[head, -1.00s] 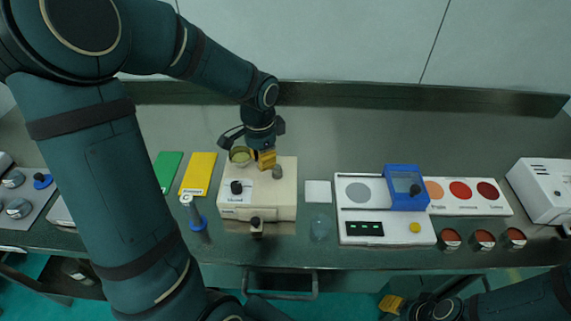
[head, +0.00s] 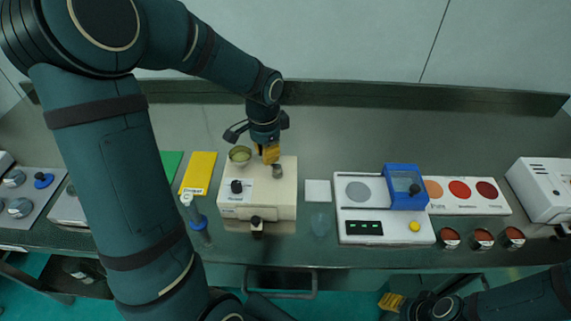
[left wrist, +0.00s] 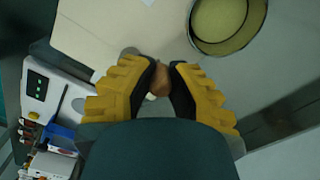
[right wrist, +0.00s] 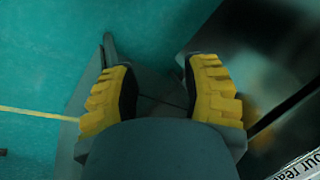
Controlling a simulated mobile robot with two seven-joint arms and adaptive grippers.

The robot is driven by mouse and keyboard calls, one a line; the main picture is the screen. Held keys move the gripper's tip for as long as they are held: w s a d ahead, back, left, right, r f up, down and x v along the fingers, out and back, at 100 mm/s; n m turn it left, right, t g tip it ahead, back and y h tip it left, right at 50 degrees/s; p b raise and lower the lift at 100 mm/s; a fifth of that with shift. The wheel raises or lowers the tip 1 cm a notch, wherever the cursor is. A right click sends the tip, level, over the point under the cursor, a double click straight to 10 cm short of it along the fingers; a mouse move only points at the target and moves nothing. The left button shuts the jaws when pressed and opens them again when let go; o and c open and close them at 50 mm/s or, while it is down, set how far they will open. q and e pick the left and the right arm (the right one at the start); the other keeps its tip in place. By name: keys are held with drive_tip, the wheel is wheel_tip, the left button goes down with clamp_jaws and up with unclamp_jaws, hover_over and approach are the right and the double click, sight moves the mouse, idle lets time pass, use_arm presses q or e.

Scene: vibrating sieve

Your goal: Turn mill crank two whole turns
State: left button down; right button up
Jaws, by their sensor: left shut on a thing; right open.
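The mill (head: 262,205) is a cream box on the bench with a dark knob on its front part and a round bowl (head: 240,155) at its back left. My left gripper (head: 270,157) is over the back of the mill, right of the bowl. In the left wrist view its yellow fingers (left wrist: 160,85) are closed on the brown crank knob (left wrist: 160,80). The crank's arm is mostly hidden beneath the fingers. The bowl (left wrist: 228,22) holds yellowish material. My right gripper (head: 391,302) is open and empty, low in front of the bench; it also shows in the right wrist view (right wrist: 160,88).
Green and yellow cards (head: 198,174) and a blue-based tool (head: 197,221) lie left. Several red cups stand front right.

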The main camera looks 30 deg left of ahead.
use_arm(q)
drive_tip(key=shift+d, duration=0.15)
drive_tip(key=shift+w+d, duration=0.35)
drive_tip(key=shift+w, duration=0.5)
drive_tip(key=shift+d+f, duration=0.1)
drive_tip(key=shift+w+d, duration=0.45)
drive_tip(key=shift+d, duration=0.2)
